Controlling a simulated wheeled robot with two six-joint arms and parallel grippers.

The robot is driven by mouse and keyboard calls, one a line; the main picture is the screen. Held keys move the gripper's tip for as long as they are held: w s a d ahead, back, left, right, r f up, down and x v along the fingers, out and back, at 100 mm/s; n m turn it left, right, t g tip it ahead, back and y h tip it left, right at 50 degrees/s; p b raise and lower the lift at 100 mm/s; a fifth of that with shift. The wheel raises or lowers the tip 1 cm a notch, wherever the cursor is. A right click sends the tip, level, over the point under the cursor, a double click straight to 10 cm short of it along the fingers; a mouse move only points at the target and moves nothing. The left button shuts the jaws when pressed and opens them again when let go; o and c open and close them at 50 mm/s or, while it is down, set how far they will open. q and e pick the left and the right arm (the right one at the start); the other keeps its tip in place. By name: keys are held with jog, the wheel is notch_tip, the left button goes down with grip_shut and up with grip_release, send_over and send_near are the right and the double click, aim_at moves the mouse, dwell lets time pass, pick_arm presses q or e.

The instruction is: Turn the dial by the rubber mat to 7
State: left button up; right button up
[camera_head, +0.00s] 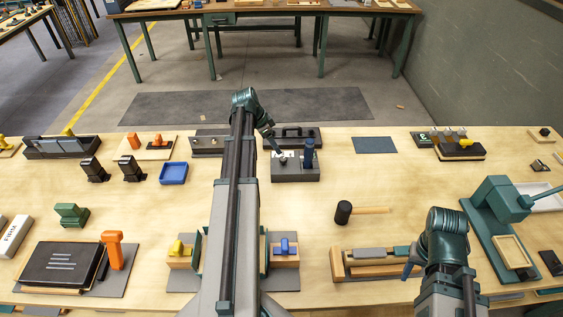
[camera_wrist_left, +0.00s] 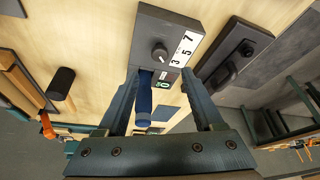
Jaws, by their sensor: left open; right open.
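A grey box (camera_head: 295,175) stands beyond the table's middle, left of a dark flat mat (camera_head: 375,145). In the left wrist view the box (camera_wrist_left: 150,22) carries a round grey dial (camera_wrist_left: 159,53) beside a white strip (camera_wrist_left: 184,48) with 3, 5 and 7. Where the dial points is too small to tell. A blue upright handle (camera_wrist_left: 144,97) also stands on the box and shows between my fingers. My left gripper (camera_head: 277,150) is open over the box, and the dial shows just past its fingertips (camera_wrist_left: 161,76). My right gripper (camera_head: 409,268) is open, partly hidden, near the front right.
A dark plate with a handle (camera_head: 292,137) lies behind the box. A black mallet (camera_head: 344,212) lies in front of it to the right, and a blue tray (camera_head: 174,173) to the left. A green press (camera_head: 495,210) stands at the right. The table between mat and mallet is clear.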

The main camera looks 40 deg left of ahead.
aim_at(283, 158)
pick_arm(q)
jog(key=b+x, duration=0.7)
jog(key=x, duration=0.1)
jog(key=shift+w+f, duration=0.1)
jog(key=shift+f, duration=0.25)
pick_arm(e)
notch_tip(283, 158, down, 8)
jog(key=shift+f, duration=0.1)
pick_arm(q)
jog(key=shift+r, duration=0.1)
grip_shut()
